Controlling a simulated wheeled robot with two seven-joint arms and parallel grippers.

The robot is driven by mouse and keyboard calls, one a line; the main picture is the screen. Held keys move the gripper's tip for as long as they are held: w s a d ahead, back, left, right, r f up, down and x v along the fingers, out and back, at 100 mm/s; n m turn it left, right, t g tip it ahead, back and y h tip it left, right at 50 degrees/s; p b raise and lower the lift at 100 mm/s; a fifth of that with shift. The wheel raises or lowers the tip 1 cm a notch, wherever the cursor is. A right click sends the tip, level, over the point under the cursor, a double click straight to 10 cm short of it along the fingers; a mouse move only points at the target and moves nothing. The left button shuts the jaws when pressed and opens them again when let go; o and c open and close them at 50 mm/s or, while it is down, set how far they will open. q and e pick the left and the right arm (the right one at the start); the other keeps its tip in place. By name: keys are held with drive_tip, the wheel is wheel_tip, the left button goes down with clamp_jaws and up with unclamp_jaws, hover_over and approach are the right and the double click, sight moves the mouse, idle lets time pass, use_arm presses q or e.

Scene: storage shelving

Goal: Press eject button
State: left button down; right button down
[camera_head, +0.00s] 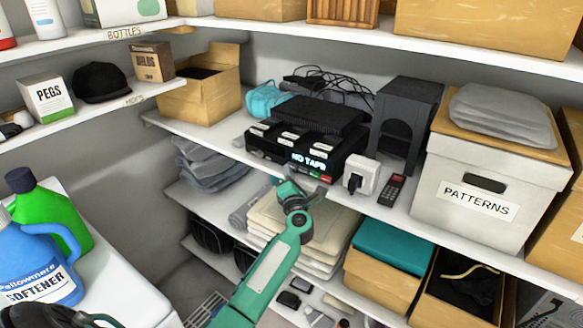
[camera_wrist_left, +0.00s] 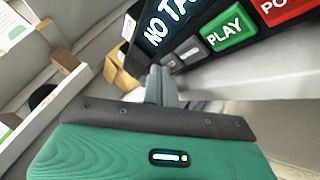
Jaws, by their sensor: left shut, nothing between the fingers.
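A black tape player (camera_head: 262,150) stands on the middle shelf, its lit display reading "NO TAPE"; in the wrist view the display (camera_wrist_left: 165,22) is cut off at the top. A green PLAY button (camera_wrist_left: 227,27), a red button (camera_wrist_left: 285,8) and small grey buttons (camera_wrist_left: 190,50) line its front. I cannot make out a label reading eject. My left gripper (camera_head: 284,184) is shut and empty, just in front of and below the player's front. In the wrist view its fingers (camera_wrist_left: 160,76) point toward the grey buttons; contact cannot be told. My right gripper is not in view.
Right of the player are a white box with a black front (camera_head: 360,177), a remote (camera_head: 392,190) and a dark speaker-like box (camera_head: 405,120). Folded cloths (camera_head: 325,235) lie on the shelf below. The shelf edge (camera_head: 340,203) runs below the player.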

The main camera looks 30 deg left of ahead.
use_arm(q)
drive_tip(key=shift+w, duration=0.25)
drive_tip(key=shift+s, duration=0.1)
idle(0.5)
drive_tip(key=shift+s+p, duration=0.35)
drive_tip(key=shift+s, duration=0.35)
drive_tip(key=s, duration=0.1)
drive_tip(key=s+p, duration=0.1)
drive_tip(key=s, duration=0.1)
drive_tip(key=s+p, duration=0.1)
drive_tip(key=s, duration=0.1)
drive_tip(key=shift+a, duration=0.25)
idle(0.5)
